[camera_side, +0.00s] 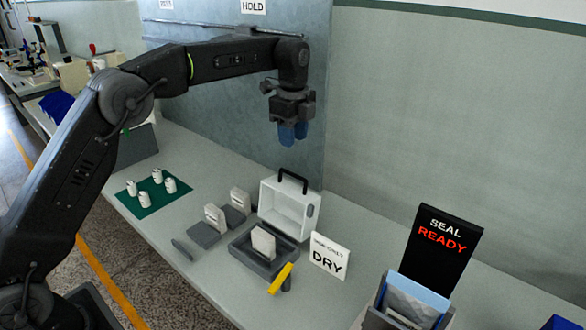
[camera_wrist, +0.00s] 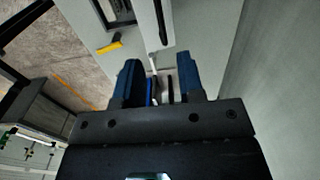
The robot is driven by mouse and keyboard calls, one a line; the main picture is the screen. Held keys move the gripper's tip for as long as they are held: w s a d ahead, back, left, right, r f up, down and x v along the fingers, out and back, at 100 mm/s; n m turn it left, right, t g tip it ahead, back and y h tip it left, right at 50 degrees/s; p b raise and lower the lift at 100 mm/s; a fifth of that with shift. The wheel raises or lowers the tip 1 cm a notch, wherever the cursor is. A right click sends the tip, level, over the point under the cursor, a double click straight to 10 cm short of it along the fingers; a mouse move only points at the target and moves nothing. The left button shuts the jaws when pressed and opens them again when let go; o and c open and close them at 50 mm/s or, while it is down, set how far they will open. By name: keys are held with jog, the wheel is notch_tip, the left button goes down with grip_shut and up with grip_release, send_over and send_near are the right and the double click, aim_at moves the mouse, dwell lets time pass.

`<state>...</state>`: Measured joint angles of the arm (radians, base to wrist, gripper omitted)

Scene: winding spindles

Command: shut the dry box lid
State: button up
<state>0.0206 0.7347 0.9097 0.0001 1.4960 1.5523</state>
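The dry box has a low grey base (camera_side: 240,250) with a white upright piece (camera_side: 263,243) inside it. The white, hollow lid (camera_side: 290,212) stands upright at the base's back edge, so the box looks open. A black handle (camera_side: 292,178) is on the lid's top edge. My gripper (camera_side: 293,132), with blue fingers, hangs above the lid and handle, apart from both. In the wrist view its fingers (camera_wrist: 160,78) are spread with nothing held between them. The lid (camera_wrist: 149,25) and handle (camera_wrist: 162,22) show beyond the fingers there.
A yellow-handled part (camera_side: 280,278) is at the base's front. A DRY sign (camera_side: 328,256) stands right of the box. Grey blocks with white pieces (camera_side: 214,219) are to the left, beside a green mat (camera_side: 150,194) with several white spindles. A SEAL READY display (camera_side: 440,245) stands farther right.

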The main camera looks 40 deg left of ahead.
aim_at(293, 174)
notch_tip(293, 174, down, 10)
jog(key=shift+r, duration=0.25)
grip_shut()
dwell(0.3)
